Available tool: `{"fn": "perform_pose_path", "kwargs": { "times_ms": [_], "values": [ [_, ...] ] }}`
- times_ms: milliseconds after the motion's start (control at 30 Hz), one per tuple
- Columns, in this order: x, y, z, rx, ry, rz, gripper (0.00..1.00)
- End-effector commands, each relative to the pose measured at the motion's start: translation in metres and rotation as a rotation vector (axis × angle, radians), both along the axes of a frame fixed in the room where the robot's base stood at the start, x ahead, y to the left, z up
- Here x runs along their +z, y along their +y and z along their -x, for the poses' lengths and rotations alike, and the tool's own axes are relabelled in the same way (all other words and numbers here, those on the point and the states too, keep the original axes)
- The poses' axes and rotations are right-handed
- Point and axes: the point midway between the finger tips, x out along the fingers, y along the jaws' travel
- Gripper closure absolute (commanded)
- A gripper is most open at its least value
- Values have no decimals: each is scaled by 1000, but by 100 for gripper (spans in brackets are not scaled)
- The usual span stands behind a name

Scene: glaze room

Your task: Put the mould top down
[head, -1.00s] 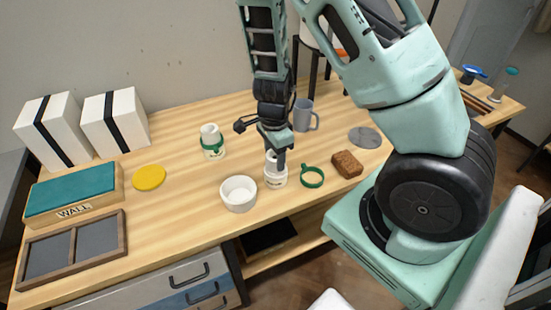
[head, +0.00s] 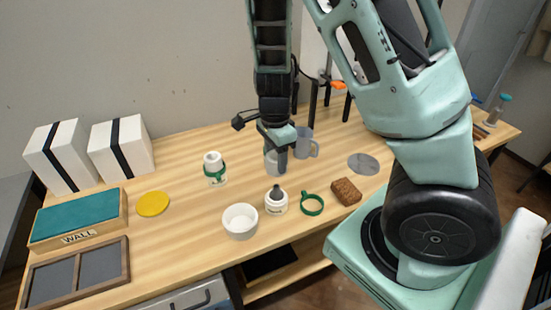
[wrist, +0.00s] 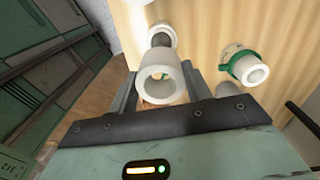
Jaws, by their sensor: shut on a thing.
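My gripper (head: 277,166) is shut on the mould top (head: 269,161), a white hollow cylinder, and holds it above the table. In the wrist view the mould top (wrist: 161,73) sits between the fingers, its round opening facing the camera. The mould base (head: 276,207), white with a dark peg standing in it, is on the table below. The base also shows past the held top in the wrist view (wrist: 163,30). A second white mould with a green band (head: 214,170) stands whole to the left; it is also in the wrist view (wrist: 238,64).
A white bowl (head: 240,231), a green ring (head: 312,205) and a brown sponge (head: 346,191) lie near the base. A grey disc (head: 363,164) and yellow disc (head: 152,204) lie flat. Bare wood lies between the yellow disc and bowl.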

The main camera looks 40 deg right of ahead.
Motion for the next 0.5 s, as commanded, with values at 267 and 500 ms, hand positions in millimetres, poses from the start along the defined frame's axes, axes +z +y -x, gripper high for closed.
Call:
{"fn": "perform_pose_path", "kwargs": {
  "times_ms": [267, 500],
  "values": [
    [-1, 0, 0, 0, 0, 0, 75],
    [-1, 1, -2, 58, -1, 0, 75]
  ]
}}
